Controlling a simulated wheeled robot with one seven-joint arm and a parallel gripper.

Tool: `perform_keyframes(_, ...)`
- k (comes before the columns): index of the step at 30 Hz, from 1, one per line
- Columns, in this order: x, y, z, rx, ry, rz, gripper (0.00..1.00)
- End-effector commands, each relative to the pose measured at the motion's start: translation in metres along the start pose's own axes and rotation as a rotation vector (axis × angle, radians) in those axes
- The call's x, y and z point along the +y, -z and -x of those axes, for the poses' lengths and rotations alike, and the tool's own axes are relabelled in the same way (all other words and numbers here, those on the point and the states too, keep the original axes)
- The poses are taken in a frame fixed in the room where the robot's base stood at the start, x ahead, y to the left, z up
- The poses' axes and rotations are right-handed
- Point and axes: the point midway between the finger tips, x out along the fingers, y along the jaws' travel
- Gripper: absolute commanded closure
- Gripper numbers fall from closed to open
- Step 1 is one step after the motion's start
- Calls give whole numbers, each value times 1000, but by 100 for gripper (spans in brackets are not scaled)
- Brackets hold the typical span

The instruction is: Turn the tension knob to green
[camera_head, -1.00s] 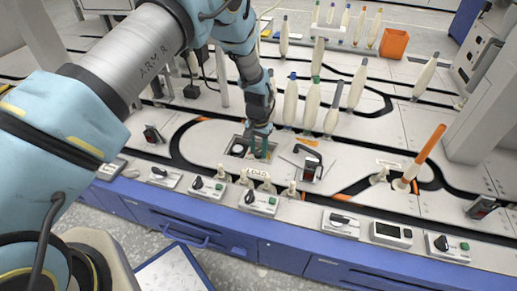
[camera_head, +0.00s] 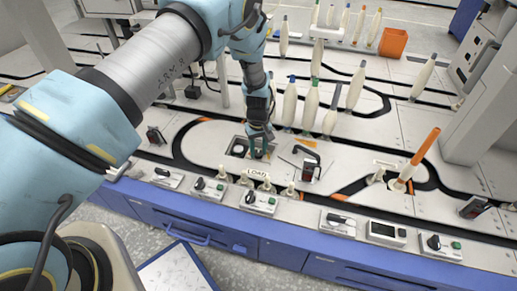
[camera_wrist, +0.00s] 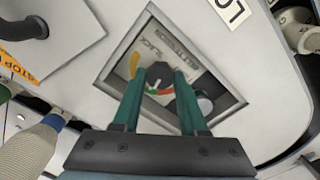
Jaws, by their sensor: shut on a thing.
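The tension knob (camera_wrist: 159,75) is a small black dial inside a square recessed panel in the wrist view. I cannot clearly tell where the knob's pointer stands. In the head view my gripper (camera_head: 259,153) reaches down into the recess, and the knob is hidden there.
A black-handled device (camera_head: 309,165) stands right of the recess. Several cream bobbins (camera_head: 311,105) stand behind. Small switch boxes (camera_head: 259,201) line the blue front edge. A LOAD label (camera_head: 257,174) lies in front.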

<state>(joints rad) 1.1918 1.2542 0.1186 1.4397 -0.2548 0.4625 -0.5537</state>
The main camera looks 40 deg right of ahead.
Motion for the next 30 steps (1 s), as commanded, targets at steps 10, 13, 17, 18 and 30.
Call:
perform_keyframes(10,0,0,0,-1,1,104,100)
perform_keyframes(13,0,0,0,-1,1,113,100)
perform_keyframes(17,0,0,0,-1,1,115,100)
perform_keyframes(18,0,0,0,-1,1,115,100)
perform_keyframes(30,0,0,0,-1,1,114,35)
